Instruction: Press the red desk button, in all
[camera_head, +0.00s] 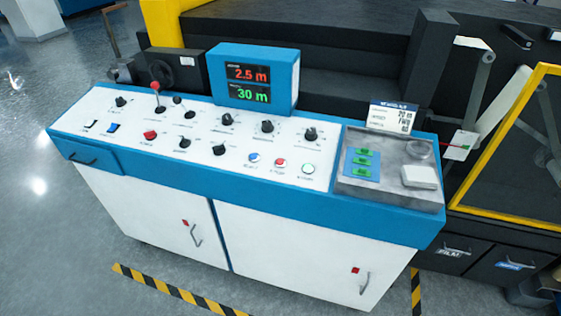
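A white control desk (112,210) with a blue rim stands in the middle of the view. On its sloped top, a round red button (280,163) sits in the front row, between a blue button (254,158) on its left and a whitish button (308,168) on its right. Nothing covers the red button. A separate red switch (150,135) is on the left part of the panel. My gripper is not in view.
Several black knobs and a red-topped lever (155,88) stand up from the panel. A blue display box (252,75) reads 2.5 m and 30 m. A grey tray (390,187) is at right. Yellow-framed machinery is behind and right. Floor in front is open, with striped tape.

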